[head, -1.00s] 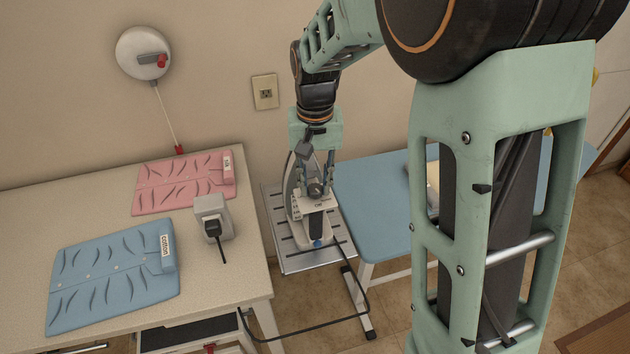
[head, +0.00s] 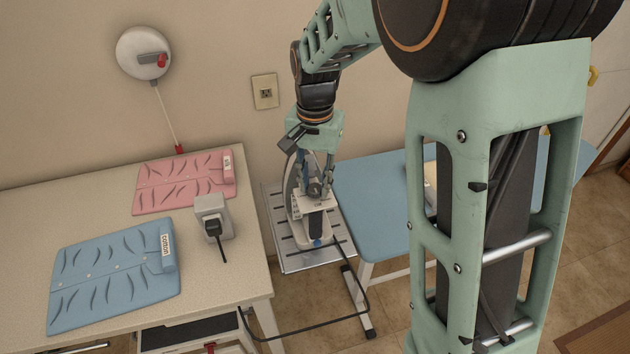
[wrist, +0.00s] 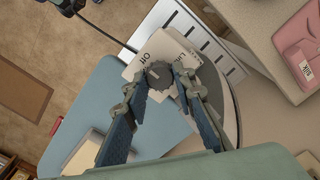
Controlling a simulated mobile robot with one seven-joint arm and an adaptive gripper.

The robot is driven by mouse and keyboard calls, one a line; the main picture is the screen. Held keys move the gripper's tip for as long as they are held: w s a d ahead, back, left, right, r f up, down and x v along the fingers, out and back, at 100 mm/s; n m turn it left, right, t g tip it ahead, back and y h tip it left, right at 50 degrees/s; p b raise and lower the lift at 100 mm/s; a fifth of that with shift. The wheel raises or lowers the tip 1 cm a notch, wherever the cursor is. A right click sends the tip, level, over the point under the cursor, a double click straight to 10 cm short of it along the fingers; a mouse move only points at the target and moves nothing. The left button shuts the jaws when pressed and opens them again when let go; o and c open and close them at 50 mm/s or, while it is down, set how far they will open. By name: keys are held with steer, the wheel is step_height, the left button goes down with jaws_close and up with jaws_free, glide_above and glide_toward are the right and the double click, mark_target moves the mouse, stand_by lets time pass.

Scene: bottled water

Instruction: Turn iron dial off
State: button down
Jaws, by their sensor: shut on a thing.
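The iron (head: 316,228) is grey and white and stands on a slatted metal rest. Its round grey dial (wrist: 160,74) sits on a white panel (wrist: 141,68), with the word "Off" readable to the dial's left and another label partly covered. The dial also shows small in the head view (head: 315,189). My gripper (wrist: 158,88) reaches down to the iron from above, its two fingers closed on opposite sides of the dial. I cannot tell which mark the dial points at.
The metal rest (head: 279,230) adjoins the blue ironing board (head: 375,200). A black cord (head: 362,300) loops down from the iron. The beige table (head: 110,215) at left holds folded pink cloth (head: 185,185), folded blue cloth (head: 112,275) and a grey socket box (head: 212,207) with a plug.

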mark_target(315, 187)
steer(key=c, duration=1.6)
jaws_free()
step_height(315, 187, up, 12)
